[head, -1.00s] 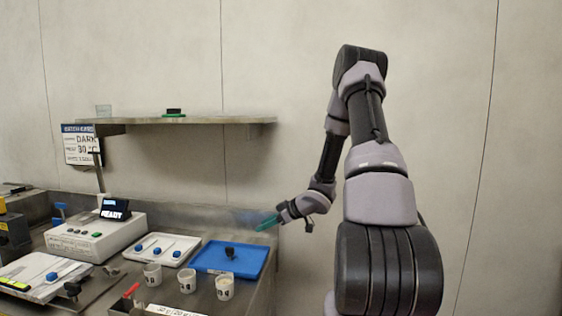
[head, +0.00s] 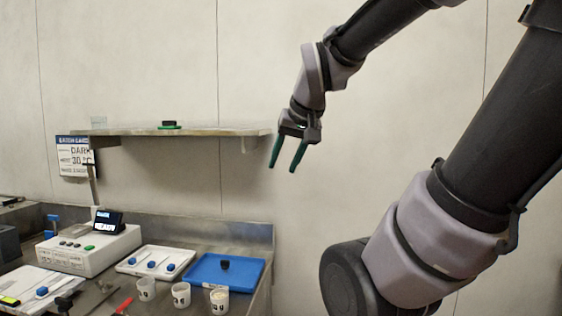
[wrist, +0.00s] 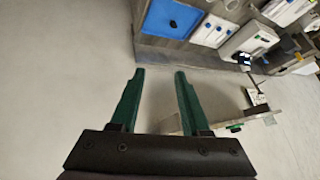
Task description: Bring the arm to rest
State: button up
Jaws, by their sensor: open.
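My gripper (head: 285,165) hangs in the air in the head view, just right of the shelf's right end and above the level of the bench. Its two green fingers point down and stand apart with nothing between them. In the wrist view the open fingers (wrist: 159,75) are empty too, with plain wall or floor surface beyond them. My arm rises at the right of the head view and bends over toward the gripper.
A wall shelf (head: 200,132) holds a small dark and green item (head: 170,125). Below, the steel bench carries a blue tray (head: 245,284), a white tray (head: 130,270), several cups (head: 181,295) and a machine with a lit display (head: 107,222). Bare wall lies right of the shelf.

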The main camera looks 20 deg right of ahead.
jog(key=shift+y, duration=0.8)
jog(key=s+a, duration=0.1)
jog(key=s, duration=0.1)
jog(key=s+a, duration=0.1)
jog(key=s, duration=0.1)
jog(key=shift+a+r, duration=0.3)
jog(key=shift+w, duration=0.1)
dwell(0.3)
